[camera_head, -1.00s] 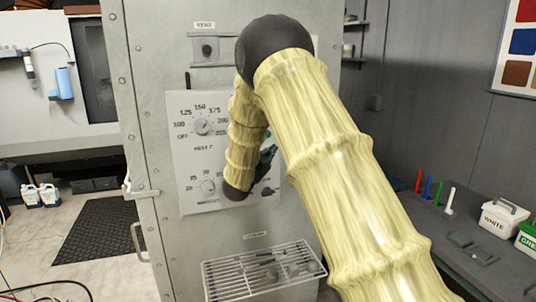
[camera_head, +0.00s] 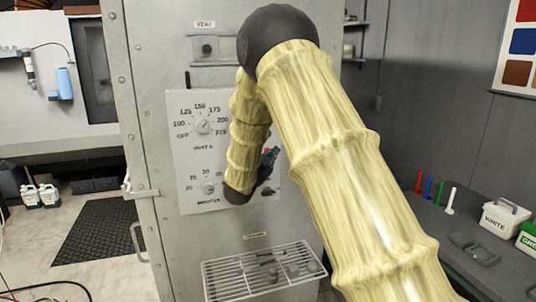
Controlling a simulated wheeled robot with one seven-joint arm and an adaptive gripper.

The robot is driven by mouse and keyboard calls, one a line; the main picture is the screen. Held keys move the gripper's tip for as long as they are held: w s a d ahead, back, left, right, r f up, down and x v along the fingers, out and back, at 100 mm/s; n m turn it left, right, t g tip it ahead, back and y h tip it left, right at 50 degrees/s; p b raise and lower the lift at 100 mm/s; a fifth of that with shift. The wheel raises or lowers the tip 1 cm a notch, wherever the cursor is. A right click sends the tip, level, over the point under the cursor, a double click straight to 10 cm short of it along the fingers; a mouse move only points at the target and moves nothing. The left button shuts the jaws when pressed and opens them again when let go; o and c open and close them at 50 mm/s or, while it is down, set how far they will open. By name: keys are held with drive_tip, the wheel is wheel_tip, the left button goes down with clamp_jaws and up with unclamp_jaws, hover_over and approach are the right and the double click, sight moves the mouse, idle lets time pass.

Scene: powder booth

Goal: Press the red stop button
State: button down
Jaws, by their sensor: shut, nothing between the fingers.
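The grey oven cabinet's white control panel (camera_head: 186,157) carries an upper temperature dial (camera_head: 202,125) and a lower minutes dial (camera_head: 208,187). My gripper (camera_head: 270,160) is shut and empty, close in front of the panel's right side. It is small and partly hidden by my arm. A small red patch (camera_head: 266,151) shows right at the gripper; it may be part of the red stop button. Most of that spot is covered, so I cannot tell whether the gripper touches it.
A wire rack (camera_head: 262,272) juts from the cabinet below the panel. A vent plate (camera_head: 207,48) is above. At right, a dark bench (camera_head: 440,235) holds coloured sticks and a white box (camera_head: 503,216). My arm hides the cabinet's right side.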

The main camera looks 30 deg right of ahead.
drive_tip(key=shift+s+a+b, duration=0.15)
drive_tip(key=shift+s+a, duration=0.05)
drive_tip(key=shift+s, duration=0.55)
drive_tip(key=shift+s+a+b, duration=0.1)
drive_tip(key=shift+s+a, duration=0.05)
drive_tip(key=shift+s, duration=0.6)
drive_tip(key=shift+s+a+b, duration=0.15)
drive_tip(key=shift+s+a, duration=0.05)
drive_tip(key=shift+s, duration=0.55)
